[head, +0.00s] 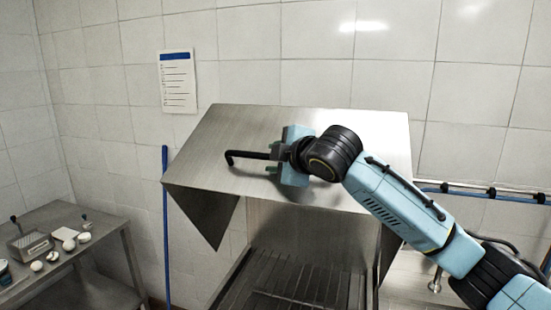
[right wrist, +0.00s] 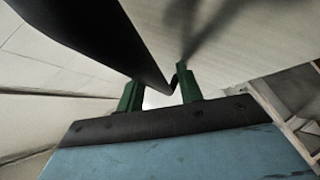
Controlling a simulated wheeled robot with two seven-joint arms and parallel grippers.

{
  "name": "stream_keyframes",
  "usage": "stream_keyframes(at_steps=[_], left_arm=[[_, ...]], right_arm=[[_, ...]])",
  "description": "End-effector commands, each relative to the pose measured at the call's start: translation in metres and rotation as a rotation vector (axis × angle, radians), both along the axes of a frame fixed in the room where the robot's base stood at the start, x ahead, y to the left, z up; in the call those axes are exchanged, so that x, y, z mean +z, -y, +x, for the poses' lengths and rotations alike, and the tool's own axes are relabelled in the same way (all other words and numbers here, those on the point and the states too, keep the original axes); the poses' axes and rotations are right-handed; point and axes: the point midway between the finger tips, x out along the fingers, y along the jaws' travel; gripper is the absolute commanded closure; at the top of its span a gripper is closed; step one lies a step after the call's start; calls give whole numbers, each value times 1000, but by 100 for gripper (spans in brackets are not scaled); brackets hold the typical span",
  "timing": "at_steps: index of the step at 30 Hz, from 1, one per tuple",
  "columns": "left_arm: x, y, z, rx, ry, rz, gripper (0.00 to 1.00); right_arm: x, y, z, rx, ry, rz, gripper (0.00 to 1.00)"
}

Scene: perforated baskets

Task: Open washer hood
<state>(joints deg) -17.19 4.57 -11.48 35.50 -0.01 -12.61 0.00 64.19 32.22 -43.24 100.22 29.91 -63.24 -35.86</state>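The washer hood (head: 240,130) is a brushed steel cover in the middle of the head view. It stands raised and tilted above the slatted washer bed (head: 290,280), with an open gap below. Its black bar handle (head: 245,155) runs across the front and shows large and dark in the right wrist view (right wrist: 100,35). My right gripper (head: 274,158) is at the handle, its green fingers (right wrist: 160,92) apart on either side of the bar. Light shows between the fingers, so it looks open around the handle. My left gripper is out of view.
A steel side table (head: 60,260) at the left holds white cups, a grey box and small items. A blue pole (head: 166,230) stands left of the washer. Blue pipes (head: 480,190) run along the tiled wall at the right. A notice hangs on the wall.

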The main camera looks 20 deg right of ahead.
Motion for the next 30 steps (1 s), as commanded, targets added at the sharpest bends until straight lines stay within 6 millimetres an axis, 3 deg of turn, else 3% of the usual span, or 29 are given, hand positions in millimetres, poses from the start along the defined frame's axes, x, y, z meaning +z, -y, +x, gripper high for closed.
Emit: stream_keyframes(at_steps=[8, 21, 30], left_arm=[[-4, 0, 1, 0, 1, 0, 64], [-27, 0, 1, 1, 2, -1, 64], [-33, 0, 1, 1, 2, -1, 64]], right_arm=[[3, 2, -9, 3, 2, 0, 64], [30, 25, -91, 1, 5, -1, 64], [41, 33, -121, -1, 1, 0, 64]])
